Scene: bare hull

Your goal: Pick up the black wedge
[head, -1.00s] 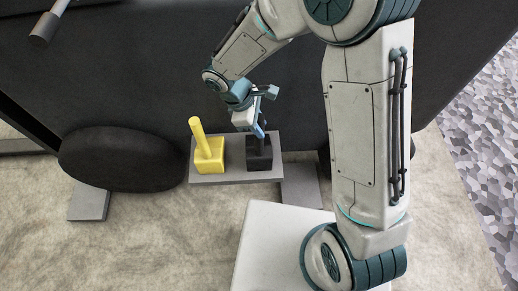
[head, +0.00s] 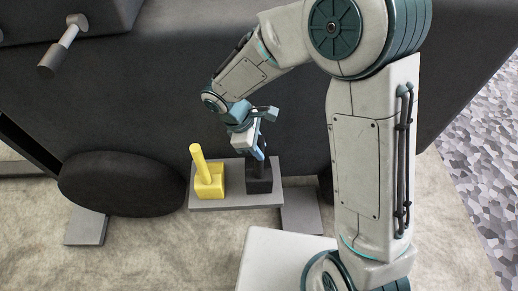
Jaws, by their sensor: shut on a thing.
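The black wedge (head: 259,180) has a block-like base and an upright handle. It stands on the right part of a grey plate, in the middle of the head view. My gripper (head: 257,154) is above the wedge's base, shut on its handle. The gripper hides the upper part of the handle. The base looks to be on or very close to the plate; I cannot tell if there is a gap.
A yellow wedge (head: 209,180) with a slanted handle stands on the left of the grey plate (head: 232,203). A dark rounded body (head: 122,172) lies to the left. A big dark hull wall (head: 130,110) rises behind.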

